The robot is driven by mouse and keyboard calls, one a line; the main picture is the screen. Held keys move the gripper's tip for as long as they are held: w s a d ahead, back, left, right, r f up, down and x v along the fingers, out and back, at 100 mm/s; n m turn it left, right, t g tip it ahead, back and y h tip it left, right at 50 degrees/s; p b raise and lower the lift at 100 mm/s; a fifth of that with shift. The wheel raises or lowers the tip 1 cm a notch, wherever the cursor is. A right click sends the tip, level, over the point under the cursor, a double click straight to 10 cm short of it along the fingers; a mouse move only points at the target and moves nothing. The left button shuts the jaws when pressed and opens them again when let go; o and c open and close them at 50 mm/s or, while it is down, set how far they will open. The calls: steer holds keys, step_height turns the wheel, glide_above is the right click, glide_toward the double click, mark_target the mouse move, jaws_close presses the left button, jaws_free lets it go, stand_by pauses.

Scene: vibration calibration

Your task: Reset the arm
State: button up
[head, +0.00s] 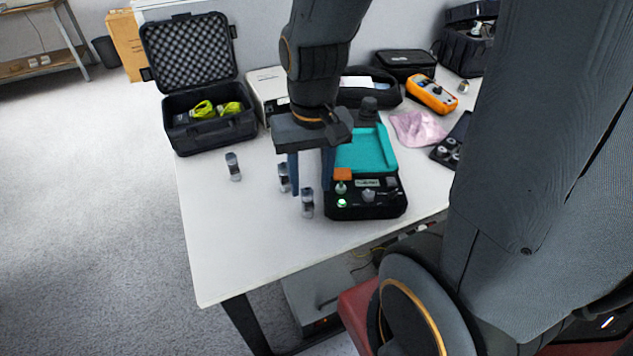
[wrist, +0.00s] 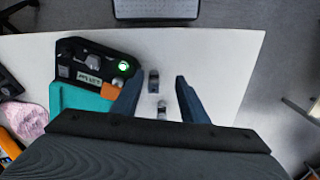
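My gripper (head: 311,186) points down over the white table, beside the left edge of the calibration device (head: 365,208). In the wrist view its fingers (wrist: 158,88) are wide apart, and it is open with nothing visibly held. The device is black with a teal tray (head: 366,152), an orange block (head: 343,174), knobs and a lit green button (head: 342,203). Two small dark-capped vials (head: 307,204) (head: 283,178) stand upright near the fingers. They show in the gap between them in the wrist view (wrist: 153,80). A third vial (head: 233,167) stands farther left.
An open black foam-lined case (head: 212,134) with yellow-green items stands at the back left. An orange meter (head: 432,94), a pink cloth (head: 418,128) and dark bags line the back and right. The table's front-left area (head: 225,250) is clear.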

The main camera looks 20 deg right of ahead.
steer(key=shift+s+d+f+n, duration=0.1)
steer(key=shift+s+d+n, duration=0.25)
steer(key=shift+s+n, duration=0.45)
